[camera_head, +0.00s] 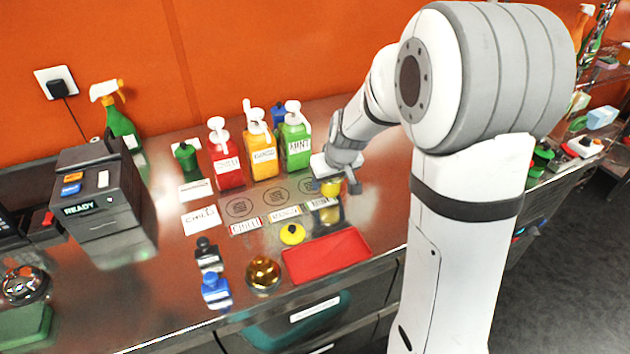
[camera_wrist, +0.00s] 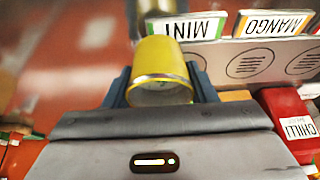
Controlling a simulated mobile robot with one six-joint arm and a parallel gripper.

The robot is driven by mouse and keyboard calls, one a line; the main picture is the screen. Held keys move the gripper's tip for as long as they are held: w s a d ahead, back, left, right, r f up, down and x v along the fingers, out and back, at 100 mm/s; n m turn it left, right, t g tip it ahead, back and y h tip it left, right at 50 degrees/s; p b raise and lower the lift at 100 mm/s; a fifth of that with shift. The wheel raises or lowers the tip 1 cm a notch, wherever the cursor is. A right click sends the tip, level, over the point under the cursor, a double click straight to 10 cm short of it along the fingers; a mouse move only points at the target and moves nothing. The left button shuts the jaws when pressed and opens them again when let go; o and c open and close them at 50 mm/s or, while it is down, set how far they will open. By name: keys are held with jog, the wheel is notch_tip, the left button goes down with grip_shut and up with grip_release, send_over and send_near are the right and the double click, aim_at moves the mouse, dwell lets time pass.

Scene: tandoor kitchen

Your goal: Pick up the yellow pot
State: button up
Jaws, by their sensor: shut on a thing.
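The yellow pot (camera_head: 331,187) is a small cup-like piece at the right end of the counter, beside the mint label. In the wrist view the yellow pot (camera_wrist: 160,58) sits between the two blue-grey fingers, with its open-looking rim toward the camera. My gripper (camera_head: 341,185) is shut on it, one finger on each side; the gripper also shows in the wrist view (camera_wrist: 160,90). A yellow patch shows on the steel just below the pot. I cannot tell whether the pot touches the counter.
Red (camera_head: 226,165), yellow (camera_head: 261,152) and green (camera_head: 295,145) pump bottles stand behind a row of printed circles. A yellow lid-like piece (camera_head: 292,234), a red tray (camera_head: 328,256) and a gold dome (camera_head: 263,272) lie in front. A till-like box (camera_head: 100,195) stands at left.

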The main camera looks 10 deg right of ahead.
jog(key=shift+s+d+b, duration=0.15)
jog(key=shift+d+b, duration=0.05)
jog(key=shift+d, duration=0.85)
jog(key=shift+s+d+b, duration=0.1)
jog(key=shift+d+b, duration=0.1)
jog(key=shift+d, duration=0.85)
jog(key=shift+d, duration=0.1)
dwell(1.5)
